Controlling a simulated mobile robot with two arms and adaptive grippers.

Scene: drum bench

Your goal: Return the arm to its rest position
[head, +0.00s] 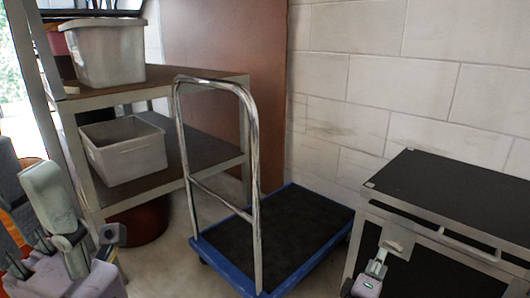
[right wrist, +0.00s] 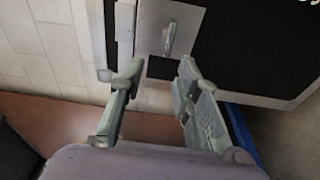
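My right gripper (head: 376,268) shows small at the lower right of the head view, in front of the black-topped bench. In the right wrist view its two fingers (right wrist: 161,66) stand apart with nothing between them. Beyond the fingertips is a pale plate (right wrist: 181,18) with a small grey handle-like part (right wrist: 168,38). The plate also shows at the bench's front corner in the head view (head: 398,240). Grey parts of my left arm and gripper (head: 78,250) fill the lower left corner of the head view. Their finger opening is not clear.
A blue trolley (head: 222,262) with a tall metal handle stands mid-floor. The black-topped bench (head: 455,190) is on the right. A shelf rack (head: 190,84) on the left holds an upper grey bin (head: 108,55) and a lower one (head: 127,155). A block wall (head: 400,85) stands behind.

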